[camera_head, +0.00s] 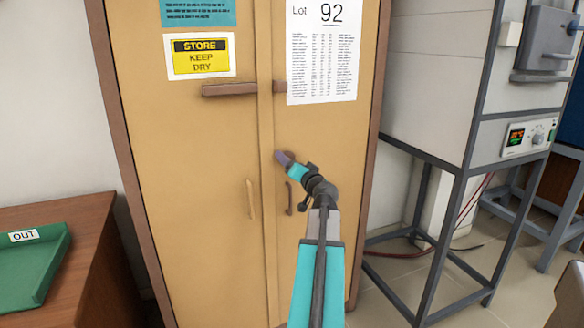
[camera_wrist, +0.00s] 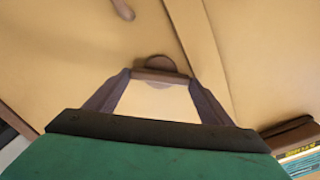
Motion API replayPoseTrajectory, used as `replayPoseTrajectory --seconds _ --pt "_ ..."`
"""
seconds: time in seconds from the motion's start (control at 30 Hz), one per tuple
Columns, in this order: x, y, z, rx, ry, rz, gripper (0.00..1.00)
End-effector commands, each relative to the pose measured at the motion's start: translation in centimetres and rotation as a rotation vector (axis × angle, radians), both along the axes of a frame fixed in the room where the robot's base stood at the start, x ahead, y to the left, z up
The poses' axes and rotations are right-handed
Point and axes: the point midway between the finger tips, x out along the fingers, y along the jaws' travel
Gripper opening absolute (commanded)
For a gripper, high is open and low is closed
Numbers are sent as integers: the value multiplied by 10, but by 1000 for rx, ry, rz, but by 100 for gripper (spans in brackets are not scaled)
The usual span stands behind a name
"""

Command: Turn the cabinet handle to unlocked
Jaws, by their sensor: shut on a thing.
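The tall tan cabinet (camera_head: 190,180) with a brown frame stands in front of me, both doors closed. Its small brown turn handle (camera_head: 289,155) is on the right door near the middle seam, mostly hidden by my gripper in the head view. In the wrist view the handle (camera_wrist: 160,77) is a short bar before a round base, lying between the fingertips. My gripper (camera_head: 281,157), with purple-grey fingers, is shut on this handle; it also shows in the wrist view (camera_wrist: 160,80). I cannot tell the handle's lock position from any marking.
A brown horizontal bar (camera_head: 230,89) crosses the left door above. Slim vertical pulls (camera_head: 251,199) sit lower on the doors. A grey metal stand (camera_head: 455,200) with a furnace is to the right. A desk (camera_head: 85,255) with a green OUT tray (camera_head: 45,275) is at left.

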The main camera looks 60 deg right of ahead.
Motion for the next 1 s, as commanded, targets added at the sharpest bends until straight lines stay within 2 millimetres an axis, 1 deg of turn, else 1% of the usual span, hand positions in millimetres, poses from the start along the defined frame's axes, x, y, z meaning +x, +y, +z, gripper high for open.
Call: replayPoseTrajectory --seconds 0.8,1.0 --pt "0 0 -1 570 -418 4 53" --pt "0 0 -2 687 -504 3 53"
